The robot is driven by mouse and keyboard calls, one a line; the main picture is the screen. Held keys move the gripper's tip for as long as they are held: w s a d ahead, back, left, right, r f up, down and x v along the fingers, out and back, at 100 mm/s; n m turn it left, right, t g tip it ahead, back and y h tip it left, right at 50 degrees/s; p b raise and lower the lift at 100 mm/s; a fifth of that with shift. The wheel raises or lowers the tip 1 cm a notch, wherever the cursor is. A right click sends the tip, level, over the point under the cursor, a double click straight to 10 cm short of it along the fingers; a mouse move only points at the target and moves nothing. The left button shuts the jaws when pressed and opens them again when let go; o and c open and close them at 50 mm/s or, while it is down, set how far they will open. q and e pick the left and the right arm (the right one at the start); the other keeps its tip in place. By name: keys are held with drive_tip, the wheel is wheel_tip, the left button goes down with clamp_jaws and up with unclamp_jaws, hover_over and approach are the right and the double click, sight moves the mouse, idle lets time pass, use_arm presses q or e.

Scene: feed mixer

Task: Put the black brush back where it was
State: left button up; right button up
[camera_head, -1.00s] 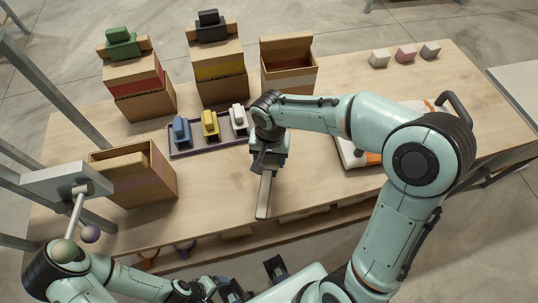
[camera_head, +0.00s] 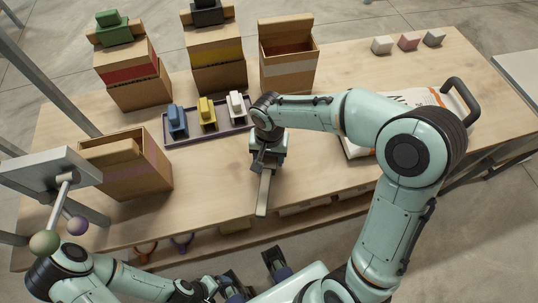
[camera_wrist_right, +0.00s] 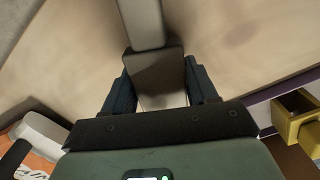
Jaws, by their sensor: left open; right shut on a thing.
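My right gripper (camera_head: 266,166) is shut on a long, narrow thing with a pale bar (camera_head: 264,192), held over the front of the table. In the right wrist view a dark block (camera_wrist_right: 155,70) sits between the fingers (camera_wrist_right: 160,92), with the pale bar (camera_wrist_right: 143,22) running out from it. I take this to be the black brush; bristles are not visible. A dark tray (camera_head: 212,138) left of the gripper holds a blue (camera_head: 177,122), a yellow (camera_head: 207,113) and a white piece (camera_head: 236,104). My left gripper (camera_head: 254,270) is open and empty, low in front of the table.
Cardboard boxes stand behind, one with a green piece (camera_head: 112,28) and one with a black piece (camera_head: 208,12) on top. An open box (camera_head: 290,72) is behind the tray, another (camera_head: 140,180) at left. Small blocks (camera_head: 408,41) stand back right.

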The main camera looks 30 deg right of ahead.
drive_tip(key=shift+f+b, duration=0.55)
drive_tip(key=shift+f, duration=0.05)
drive_tip(key=o, duration=1.3)
drive_tip(key=shift+r, duration=0.1)
wheel_tip(320, 180, up, 13)
drive_tip(key=p, duration=0.2)
